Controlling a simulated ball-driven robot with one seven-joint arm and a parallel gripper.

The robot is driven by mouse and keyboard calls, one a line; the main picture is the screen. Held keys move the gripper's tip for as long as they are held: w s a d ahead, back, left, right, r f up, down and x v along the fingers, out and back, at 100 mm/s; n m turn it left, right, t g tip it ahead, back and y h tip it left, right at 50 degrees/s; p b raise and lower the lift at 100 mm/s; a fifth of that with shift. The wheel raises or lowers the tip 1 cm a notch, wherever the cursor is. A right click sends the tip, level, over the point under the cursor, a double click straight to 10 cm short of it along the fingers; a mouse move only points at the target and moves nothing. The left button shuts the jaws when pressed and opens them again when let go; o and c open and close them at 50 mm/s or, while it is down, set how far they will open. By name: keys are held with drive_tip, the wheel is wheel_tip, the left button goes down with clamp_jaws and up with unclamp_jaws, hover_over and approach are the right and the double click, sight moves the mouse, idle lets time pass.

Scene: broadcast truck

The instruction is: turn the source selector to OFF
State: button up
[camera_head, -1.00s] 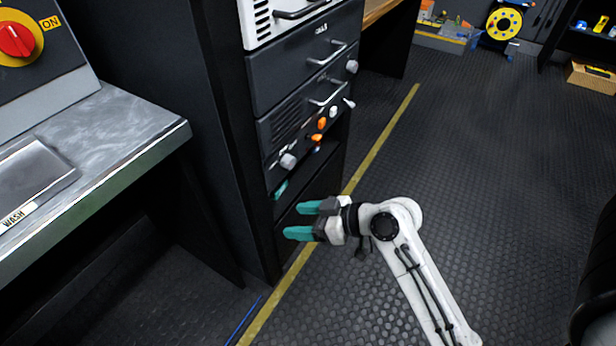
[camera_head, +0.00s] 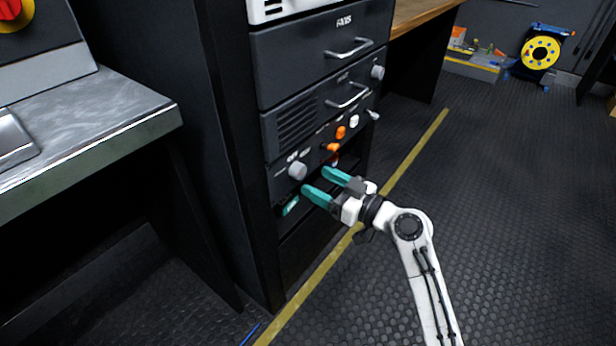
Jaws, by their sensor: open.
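A black equipment rack (camera_head: 246,140) stands at the centre left. On its lower panel is a grey round knob (camera_head: 297,171) with small white lettering just above it, too small to read. An orange knob (camera_head: 340,132), another orange one (camera_head: 332,147) and a white knob (camera_head: 354,121) sit to its right. I cannot read which is the source selector. My gripper (camera_head: 315,180) is open and empty, its two teal fingers pointing left at the rack's front. The fingertips look just below and right of the grey knob; contact cannot be told.
A red rotary switch on yellow (camera_head: 12,12) is cut off at top left, above a metal counter (camera_head: 90,120). Drawer handles (camera_head: 348,50) stick out of the rack. A small teal item (camera_head: 290,206) lies low in it. The floor (camera_head: 520,200) at right is clear.

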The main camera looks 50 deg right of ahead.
sight(303, 174)
drive_tip(key=shift+w+a, duration=0.1)
drive_tip(key=shift+w, duration=2.1)
drive_tip(key=c, duration=1)
